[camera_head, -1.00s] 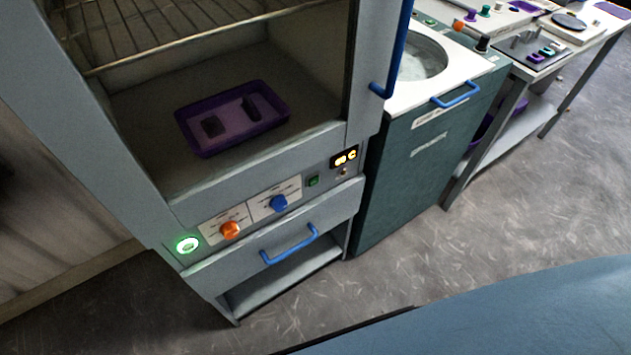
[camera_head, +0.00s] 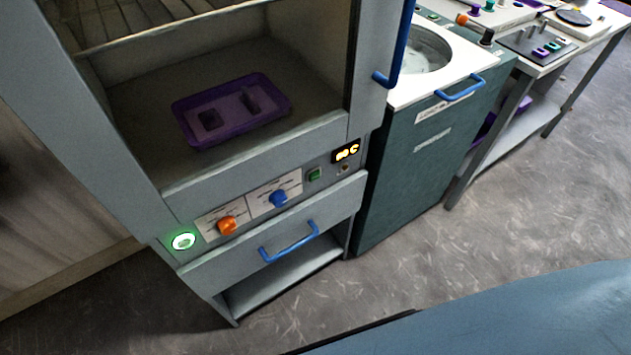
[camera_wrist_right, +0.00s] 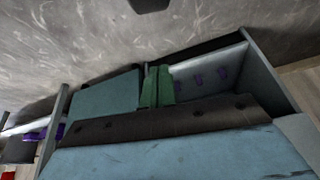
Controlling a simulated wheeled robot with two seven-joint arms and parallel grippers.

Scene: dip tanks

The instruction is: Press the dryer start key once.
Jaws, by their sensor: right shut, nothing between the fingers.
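The dryer is a pale grey cabinet (camera_head: 255,170) in the head view, with a control strip below its open chamber. A round key with a lit green ring (camera_head: 184,241) is at the strip's left end. I cannot read which one is marked start. My right gripper (camera_wrist_right: 157,87) shows green fingers in the right wrist view, shut and empty, apart from the keys in the head view. My left gripper is not in view.
The strip also has an orange knob (camera_head: 227,225) and a blue knob (camera_head: 279,198). A blue drawer handle (camera_head: 289,242) sticks out below. A purple tray (camera_head: 205,137) lies in the chamber. A teal tank unit (camera_head: 420,165) stands to the right. Open floor lies in front.

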